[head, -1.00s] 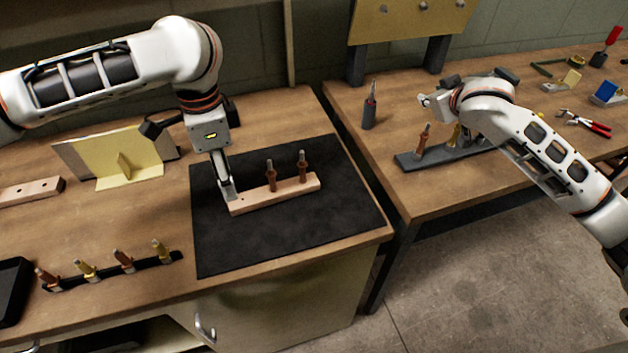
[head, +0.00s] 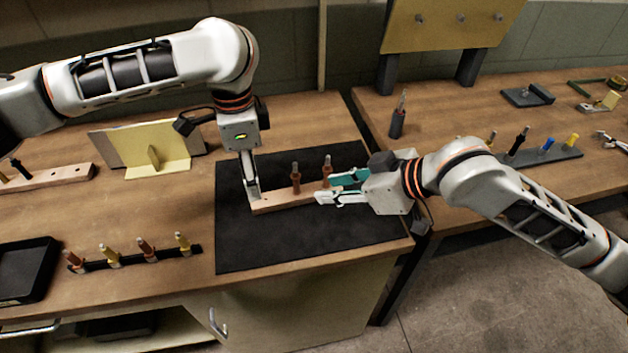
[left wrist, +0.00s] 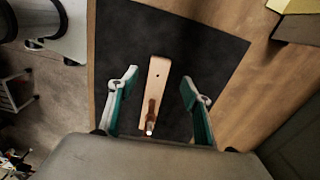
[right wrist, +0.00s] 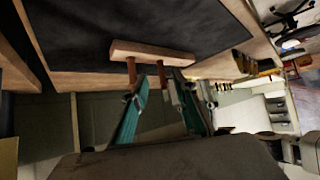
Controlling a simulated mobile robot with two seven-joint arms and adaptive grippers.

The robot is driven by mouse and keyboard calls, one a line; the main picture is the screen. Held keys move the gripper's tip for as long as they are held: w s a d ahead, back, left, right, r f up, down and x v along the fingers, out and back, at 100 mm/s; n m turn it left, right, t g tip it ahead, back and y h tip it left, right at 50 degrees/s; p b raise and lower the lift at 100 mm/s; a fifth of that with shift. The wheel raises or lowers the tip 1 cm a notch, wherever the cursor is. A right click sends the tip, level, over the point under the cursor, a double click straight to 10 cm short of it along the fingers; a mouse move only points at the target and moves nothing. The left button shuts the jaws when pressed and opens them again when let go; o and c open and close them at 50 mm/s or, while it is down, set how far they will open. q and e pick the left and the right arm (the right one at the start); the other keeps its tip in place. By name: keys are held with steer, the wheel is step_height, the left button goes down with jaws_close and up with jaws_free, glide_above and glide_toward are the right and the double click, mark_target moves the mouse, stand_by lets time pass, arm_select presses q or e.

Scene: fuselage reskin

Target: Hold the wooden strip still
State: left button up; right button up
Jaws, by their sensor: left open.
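The wooden strip (head: 276,203) lies on the black mat (head: 260,240), with two copper-coloured fasteners (head: 295,178) standing in it. My left gripper (head: 252,192) points down at the strip's left end. In the left wrist view its open fingers (left wrist: 160,85) stand on either side of the strip (left wrist: 158,75), with gaps between. My right gripper (head: 326,190) is open at the strip's right end, beside the right-hand fastener (head: 327,168). In the right wrist view that fastener (right wrist: 162,73) shows between the open fingers (right wrist: 160,88); I cannot tell whether they touch it. The strip's right end is partly hidden in the head view.
A rack (head: 130,260) with several fasteners and a black tray (head: 22,270) are at the left front. A yellow angled part (head: 150,150) stands behind. The right table holds another fastener rack (head: 560,156) and a dark holder (head: 397,125). A gap separates the tables.

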mark_target(257, 202)
arm_select(q)
step_height(257, 202, down, 8)
steer(key=shift+r, duration=0.25)
